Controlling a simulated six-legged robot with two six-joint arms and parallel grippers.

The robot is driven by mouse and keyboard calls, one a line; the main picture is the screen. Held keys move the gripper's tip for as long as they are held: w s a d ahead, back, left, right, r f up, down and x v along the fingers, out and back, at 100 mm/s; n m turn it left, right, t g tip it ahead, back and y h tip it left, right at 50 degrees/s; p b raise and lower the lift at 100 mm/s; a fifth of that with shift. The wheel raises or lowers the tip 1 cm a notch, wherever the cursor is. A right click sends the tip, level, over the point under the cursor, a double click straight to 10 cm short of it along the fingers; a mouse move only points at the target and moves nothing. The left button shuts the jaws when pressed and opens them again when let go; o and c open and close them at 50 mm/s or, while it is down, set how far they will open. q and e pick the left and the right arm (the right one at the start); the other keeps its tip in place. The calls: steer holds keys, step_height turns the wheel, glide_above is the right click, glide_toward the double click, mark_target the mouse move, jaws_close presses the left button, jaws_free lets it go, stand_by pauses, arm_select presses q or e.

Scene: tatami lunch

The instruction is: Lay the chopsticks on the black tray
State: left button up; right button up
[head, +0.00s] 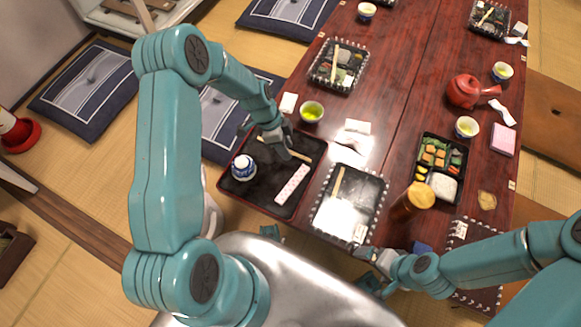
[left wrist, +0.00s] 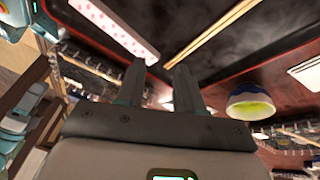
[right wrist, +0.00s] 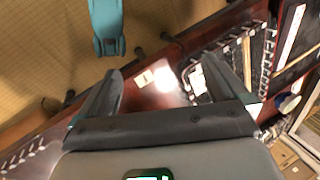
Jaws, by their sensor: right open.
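The black tray (head: 262,192) with a red rim lies at the table's near left edge in the head view. A pair of pale wooden chopsticks (head: 300,155) crosses its far part; they also show in the left wrist view (left wrist: 212,36). My left gripper (head: 286,153) is over the chopsticks with its fingers apart, near them; I cannot tell whether it touches them. A pink-white patterned sleeve (head: 292,184) and a blue-and-white lidded cup (head: 243,167) are on the tray. My right gripper (head: 366,256) is open and empty by the table's near edge.

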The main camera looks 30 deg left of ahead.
arm_select(q)
steer(key=s+d+f+n, duration=0.1)
steer(key=s+d+n, duration=0.1)
steer(key=s+d+f+n, duration=0.1)
steer(key=s+d+n, duration=0.1)
steer(key=s+d, duration=0.1)
steer(key=s+d+n, duration=0.2)
steer(key=shift+s+d+f+y, duration=0.2)
steer(key=shift+s+f+y, duration=0.1)
steer(key=shift+f, duration=0.1)
steer(key=s+d+n, duration=0.5)
steer(key=s+n, duration=0.3)
steer(key=s, duration=0.2)
steer(key=shift+s+d+r, duration=0.15)
steer(key=shift+d+r, duration=0.15)
steer(key=shift+r, duration=0.15)
